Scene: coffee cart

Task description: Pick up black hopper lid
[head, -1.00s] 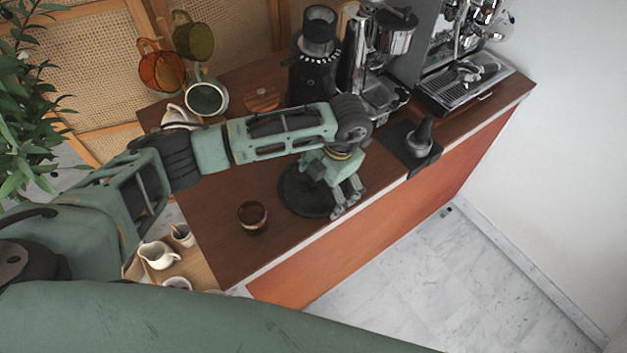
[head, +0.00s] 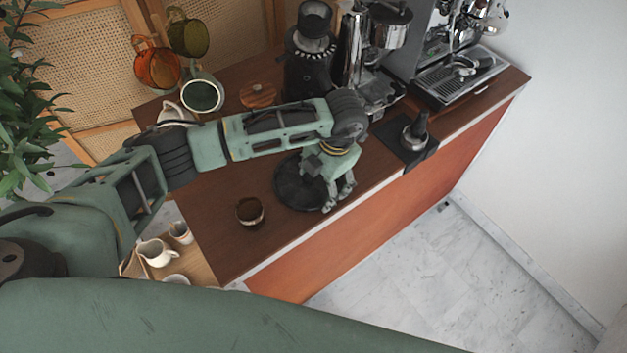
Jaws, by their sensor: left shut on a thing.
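The black hopper lid (head: 292,188) is a round dark disc near the front edge of the wooden counter. My left gripper (head: 331,205) reaches down over the lid's right side. Its fingers are shut on the lid, near the rim. The wrist and fingers hide part of the lid, and I cannot tell whether it is raised off the counter. My right gripper does not show.
A small dark cup (head: 250,212) stands just left of the lid. Behind my arm are a black grinder (head: 309,65) and an espresso machine (head: 455,65). A tamper (head: 416,132) stands on a black mat at right. The counter's front edge is close.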

